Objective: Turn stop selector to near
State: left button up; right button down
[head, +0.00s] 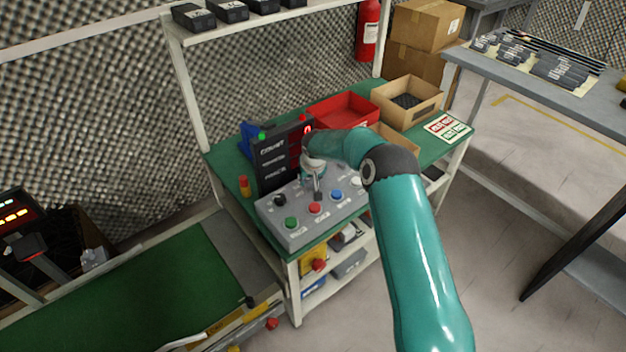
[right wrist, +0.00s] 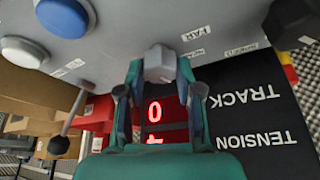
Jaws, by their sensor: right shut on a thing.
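The grey control box (head: 296,232) stands on the green bench top, with several coloured buttons on its face. My right gripper (head: 315,184) is over the back part of the box and covers the selector there. In the right wrist view my right gripper (right wrist: 160,68) has a finger on each side of a pale grey knob (right wrist: 160,56) and is shut on it. A label reading FAR (right wrist: 194,33) is above and right of the knob. Smaller labels beside it are hard to read. Which way the knob points cannot be told. My left gripper is not in view.
A black display board (head: 271,174) with red digits stands right behind the box. The right wrist view shows a blue button (right wrist: 62,16), a ball-ended lever (right wrist: 59,146) and a black knob (right wrist: 292,22) nearby. A red bin (head: 343,110) is farther back.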

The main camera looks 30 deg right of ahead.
jog(key=shift+s+f+n+y, duration=0.15)
jog(key=shift+n+y, duration=0.15)
jog(key=shift+n, duration=0.3)
jog(key=shift+s+f+n+y, duration=0.1)
jog(key=shift+n+y, duration=0.2)
jog(key=shift+n, duration=0.3)
jog(key=shift+n+y+b, duration=0.5)
jog(key=shift+n+b, duration=0.2)
jog(key=shift+n, duration=0.6)
jog(key=c, duration=0.8)
grip_release()
jog(key=shift+r, duration=0.1)
jog(key=shift+c, duration=0.2)
jog(key=shift+o, duration=0.3)
jog(key=shift+r, duration=0.1)
jog(key=v, duration=1.1)
jog(key=shift+s+r, duration=0.25)
jog(key=shift+r, duration=0.05)
